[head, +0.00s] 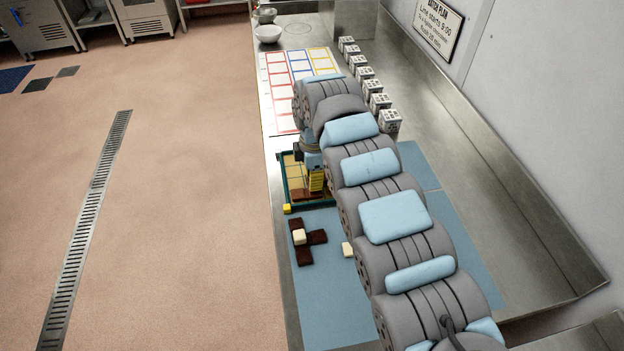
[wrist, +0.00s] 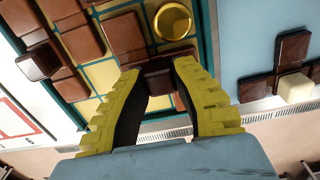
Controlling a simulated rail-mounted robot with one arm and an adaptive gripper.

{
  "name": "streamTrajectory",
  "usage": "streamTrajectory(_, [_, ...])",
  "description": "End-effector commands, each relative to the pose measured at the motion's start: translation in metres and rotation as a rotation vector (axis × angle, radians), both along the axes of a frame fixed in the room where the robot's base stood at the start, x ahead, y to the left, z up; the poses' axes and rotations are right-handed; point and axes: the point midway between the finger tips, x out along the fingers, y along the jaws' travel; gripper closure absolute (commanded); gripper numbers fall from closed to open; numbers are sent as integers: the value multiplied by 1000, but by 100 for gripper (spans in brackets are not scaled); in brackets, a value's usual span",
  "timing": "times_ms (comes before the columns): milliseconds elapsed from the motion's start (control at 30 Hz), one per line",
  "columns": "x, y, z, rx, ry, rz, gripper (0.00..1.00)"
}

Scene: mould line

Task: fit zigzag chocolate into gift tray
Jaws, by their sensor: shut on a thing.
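My gripper (wrist: 158,78) points down over the gift tray (head: 283,185), a teal-edged tray with yellow cells. Its yellow fingers are shut on a dark brown chocolate (wrist: 158,83), taken to be the zigzag chocolate; its full outline is partly hidden between and beyond the fingers. In the head view my gripper (head: 316,180) is at the tray's right side. In the wrist view the tray (wrist: 208,45) holds several brown chocolate blocks and a round gold piece (wrist: 172,20). I cannot tell whether the held chocolate touches the tray floor.
A branching brown chocolate with a cream square (head: 299,237) lies on the blue mat (head: 330,300) in front of the tray. A cream piece (head: 347,249) lies to its right. Several patterned cubes (head: 380,102) line the back.

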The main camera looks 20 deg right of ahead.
Motion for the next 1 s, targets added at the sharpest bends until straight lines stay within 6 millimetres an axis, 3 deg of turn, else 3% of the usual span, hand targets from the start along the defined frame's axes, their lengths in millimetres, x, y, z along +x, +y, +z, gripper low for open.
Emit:
streamTrajectory(167, [0,0,-3,0,1,0,100])
streamTrajectory(200, [0,0,-3,0,0,0,65])
streamTrajectory(233, [0,0,-2,0,0,0,57])
streamTrajectory(267, [0,0,-2,0,0,0,54])
streamTrajectory(667, [0,0,1,0,-1,0,54])
streamTrajectory(1000, [0,0,43,0,-1,0,54])
